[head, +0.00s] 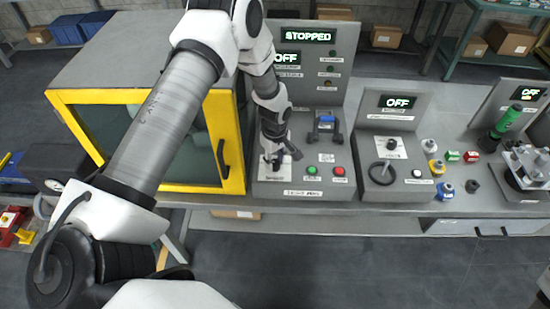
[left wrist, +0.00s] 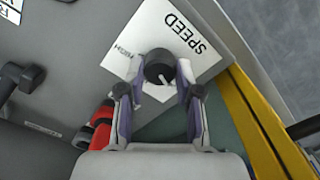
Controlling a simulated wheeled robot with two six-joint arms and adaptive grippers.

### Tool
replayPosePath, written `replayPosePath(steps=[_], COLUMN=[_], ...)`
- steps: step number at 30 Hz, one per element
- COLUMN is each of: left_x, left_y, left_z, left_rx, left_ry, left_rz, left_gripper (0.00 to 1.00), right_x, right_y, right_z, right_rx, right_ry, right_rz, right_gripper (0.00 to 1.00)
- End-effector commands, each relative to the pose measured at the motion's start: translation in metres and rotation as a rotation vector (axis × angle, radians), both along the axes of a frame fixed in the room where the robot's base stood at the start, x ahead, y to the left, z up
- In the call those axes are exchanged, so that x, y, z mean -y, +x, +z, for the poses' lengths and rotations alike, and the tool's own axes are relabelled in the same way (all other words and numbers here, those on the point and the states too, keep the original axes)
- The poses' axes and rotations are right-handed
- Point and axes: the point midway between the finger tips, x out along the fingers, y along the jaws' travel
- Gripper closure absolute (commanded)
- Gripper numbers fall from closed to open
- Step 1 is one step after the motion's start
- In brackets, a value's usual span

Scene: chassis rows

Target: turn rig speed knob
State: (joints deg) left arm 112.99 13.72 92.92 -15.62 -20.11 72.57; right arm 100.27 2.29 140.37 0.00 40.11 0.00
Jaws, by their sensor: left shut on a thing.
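The speed knob (left wrist: 159,68) is dark and round with a white pointer line. It sits on a white plate (left wrist: 135,35) marked SPEED and HIGH. My left gripper (left wrist: 157,88) is shut on the knob, with one finger on each side of it. The rig's upper displays read STOPPED (head: 308,36) and OFF (head: 286,58). My right gripper is in neither view.
A yellow-framed guard box (head: 228,130) stands close left of the gripper. Right of it on the panel are a blue-and-grey lever (head: 326,122), a green button (head: 312,170) and a red button (head: 339,171). Another console with a handwheel (head: 382,172) stands further right.

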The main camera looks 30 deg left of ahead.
Motion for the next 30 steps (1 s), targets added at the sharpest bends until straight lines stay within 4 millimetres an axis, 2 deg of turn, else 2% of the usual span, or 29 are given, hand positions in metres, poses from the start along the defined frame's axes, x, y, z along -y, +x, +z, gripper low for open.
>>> replayPosePath(steps=[12,13,15,25,30], left_x=[0.001,0.001,0.001,0.000,0.000], left_y=[-0.004,-0.004,-0.003,-0.001,0.000], left_z=[-0.003,-0.003,-0.003,0.001,0.028], left_rx=[-0.010,-0.010,-0.009,-0.002,0.001], left_ry=[-0.001,-0.001,-0.001,0.000,-0.001], left_rz=[0.010,0.010,0.009,0.008,0.009], left_gripper=[1.00,0.62,0.40,0.40,0.40], right_x=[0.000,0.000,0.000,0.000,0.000], right_y=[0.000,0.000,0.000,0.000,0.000], right_z=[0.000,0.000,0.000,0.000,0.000], right_rx=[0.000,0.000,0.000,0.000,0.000], right_ry=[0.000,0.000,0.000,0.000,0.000], right_rz=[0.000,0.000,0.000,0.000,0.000], right_gripper=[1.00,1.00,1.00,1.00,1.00])
